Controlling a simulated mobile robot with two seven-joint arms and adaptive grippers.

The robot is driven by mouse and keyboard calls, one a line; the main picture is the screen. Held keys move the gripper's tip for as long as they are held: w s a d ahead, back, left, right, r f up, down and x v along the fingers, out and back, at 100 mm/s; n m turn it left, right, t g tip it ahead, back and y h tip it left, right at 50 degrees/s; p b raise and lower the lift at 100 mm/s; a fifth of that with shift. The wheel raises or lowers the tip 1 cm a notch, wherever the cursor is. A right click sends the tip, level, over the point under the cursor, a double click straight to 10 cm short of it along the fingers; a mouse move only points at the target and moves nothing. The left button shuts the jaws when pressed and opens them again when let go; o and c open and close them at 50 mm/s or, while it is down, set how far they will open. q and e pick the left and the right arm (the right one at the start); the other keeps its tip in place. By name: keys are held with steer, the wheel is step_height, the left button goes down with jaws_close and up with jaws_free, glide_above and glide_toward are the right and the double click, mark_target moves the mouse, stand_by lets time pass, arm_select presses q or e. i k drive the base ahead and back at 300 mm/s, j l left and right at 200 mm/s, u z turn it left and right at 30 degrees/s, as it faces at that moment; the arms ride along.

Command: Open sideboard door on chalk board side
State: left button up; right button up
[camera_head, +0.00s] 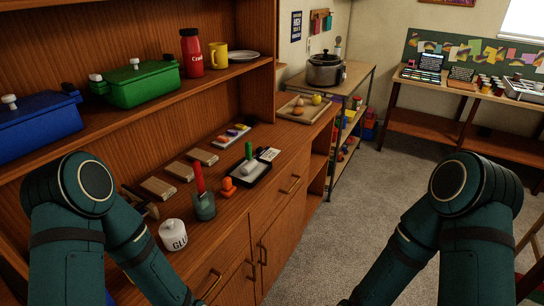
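The wooden sideboard (240,235) runs from the lower left toward the middle, below a hutch with a shelf. Its front shows two shut doors below the drawers. The nearer door (237,283) has a vertical brass handle (251,269). The farther door (285,235) has its own handle (263,254) close beside the first. A dark green board (430,46) with coloured cards stands at the back right; I cannot tell whether it is the chalk board. My two arms reach down at the left and right, and both grippers are out of the picture.
The worktop holds a glue jar (173,234), a tool cup (204,206) and a black tray (262,171). A metal rack (347,125) with a slow cooker (325,70) stands beyond the sideboard. Grey carpet (345,215) lies clear before the sideboard's farther part.

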mark_target(272, 246)
steer(key=i+z, duration=0.2)
steer(key=z, duration=0.25)
steer(key=i+z, duration=0.25)
steer(key=z, duration=0.15)
